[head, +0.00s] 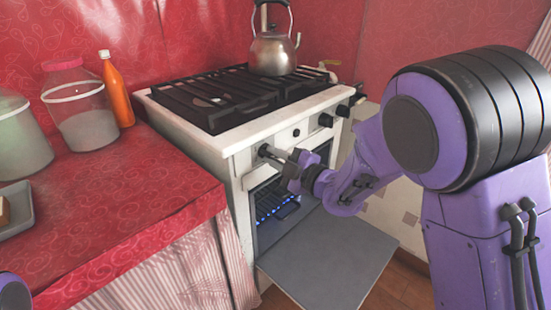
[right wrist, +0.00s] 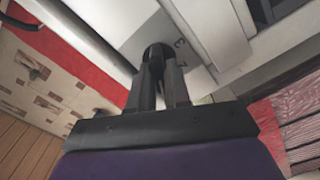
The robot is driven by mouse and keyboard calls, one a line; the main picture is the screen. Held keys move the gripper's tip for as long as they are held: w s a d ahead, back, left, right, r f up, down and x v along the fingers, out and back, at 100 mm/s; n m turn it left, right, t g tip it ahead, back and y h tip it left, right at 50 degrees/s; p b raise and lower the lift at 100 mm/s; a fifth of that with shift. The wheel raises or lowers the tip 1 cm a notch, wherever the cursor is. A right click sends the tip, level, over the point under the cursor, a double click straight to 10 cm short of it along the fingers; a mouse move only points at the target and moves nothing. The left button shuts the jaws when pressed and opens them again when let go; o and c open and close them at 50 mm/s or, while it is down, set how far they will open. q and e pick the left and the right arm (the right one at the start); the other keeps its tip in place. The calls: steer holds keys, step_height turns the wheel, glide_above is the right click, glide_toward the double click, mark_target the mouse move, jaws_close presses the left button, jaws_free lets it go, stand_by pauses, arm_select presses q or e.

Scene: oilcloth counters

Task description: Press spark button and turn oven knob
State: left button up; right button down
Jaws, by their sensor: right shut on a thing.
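A white stove (head: 215,140) stands in the middle of the head view. Its left front knob (head: 264,150) is black and mostly covered by my right gripper (head: 274,155). In the right wrist view, the fingers (right wrist: 160,78) are closed around this dark knob (right wrist: 156,52), in front of a grey plate with number marks. A small dark round button (head: 296,132) sits on the front panel right of the gripper; I cannot tell if it is the spark button. The oven door (head: 330,262) hangs open, and blue lights like flames show inside the oven (head: 272,200). My left gripper is out of view.
More black knobs (head: 326,120) are on the panel to the right. A steel kettle (head: 272,54) stands on the black grates (head: 225,97). The red counter (head: 110,185) at left holds jars (head: 82,118), an orange bottle (head: 117,92) and a grey tray (head: 22,222).

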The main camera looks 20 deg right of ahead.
steer(key=c, duration=1.2)
jaws_free()
steer(key=shift+o, duration=0.2)
steer(key=v, duration=1)
steer(key=shift+s, duration=0.3)
